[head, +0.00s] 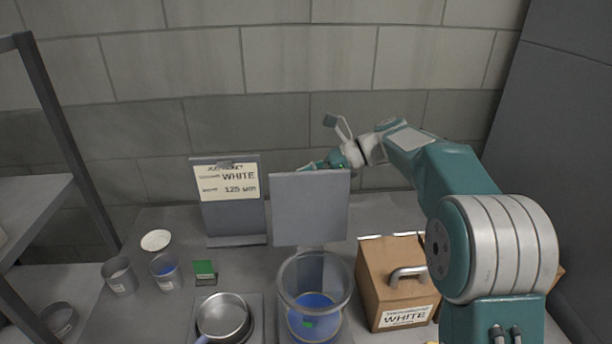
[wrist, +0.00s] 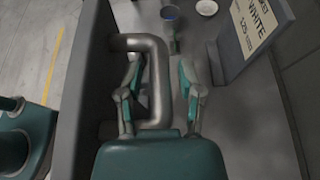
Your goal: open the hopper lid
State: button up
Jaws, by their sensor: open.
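The hopper (head: 282,290) is a clear round container with blue material inside, at the front middle of the table in the head view. Its grey square lid (head: 310,207) stands upright at the hopper's back side, and the hopper mouth is uncovered. In the wrist view the lid (wrist: 82,75) is seen edge-on at left, with a grey bar handle (wrist: 158,95) on it. My gripper (wrist: 162,70) is open, with its fingers on either side of the handle bar; I cannot tell whether they touch it. In the head view my gripper (head: 325,164) is behind the lid's top edge, partly hidden.
A sign reading WHITE (head: 229,215) stands left of the lid. A cardboard box (head: 385,290) with a handle is at right. A metal pan (head: 222,318), several cups and a green block (head: 204,268) are at left. A shelf (head: 55,120) bounds the left side.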

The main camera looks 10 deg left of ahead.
jog(key=shift+d+f, duration=0.2)
jog(key=shift+f, duration=0.1)
jog(key=v, duration=1.1)
jog(key=s+d+n+t+h, duration=0.2)
jog(key=s+d+n+h, duration=0.1)
jog(key=s, duration=0.4)
jog(key=s+d+n+t+h, duration=0.2)
jog(key=s+n+t+h, duration=0.1)
jog(key=s, duration=0.5)
jog(key=s+d+f+n+t+h, duration=0.2)
jog(key=s+d+f+n+h, duration=0.1)
jog(key=s, duration=0.5)
jog(key=s+d+f+n+t+h, duration=0.2)
jog(key=s+d+f+n, duration=0.4)
jog(key=s, duration=0.3)
jog(key=shift+d+h, duration=0.8)
jog(key=shift+d, duration=0.05)
jog(key=shift+s, duration=0.1)
